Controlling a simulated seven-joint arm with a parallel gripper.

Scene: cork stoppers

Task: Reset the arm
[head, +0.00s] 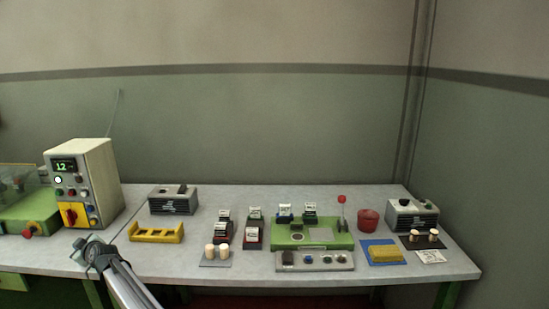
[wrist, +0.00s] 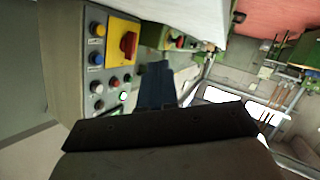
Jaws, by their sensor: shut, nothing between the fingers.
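My arm reaches in from the bottom left of the head view, and its end with my gripper (head: 82,243) is above the table's front left edge, close to the control box. In the wrist view my gripper (wrist: 157,70) shows as dark fingers pressed together, with nothing held. Two pale cork stoppers (head: 222,250) stand upright on a grey mat (head: 214,263), well to the right of my gripper. More brown-and-pale stoppers (head: 434,234) stand on a dark mat (head: 420,244) at the far right.
The control box (head: 85,180) stands beside my gripper; its panel with a yellow-backed red switch (wrist: 127,43) fills the wrist view's upper left. A yellow rack (head: 157,234), green fixture (head: 335,236), red pot (head: 368,219) and yellow block (head: 386,254) stand on the grey table (head: 180,262).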

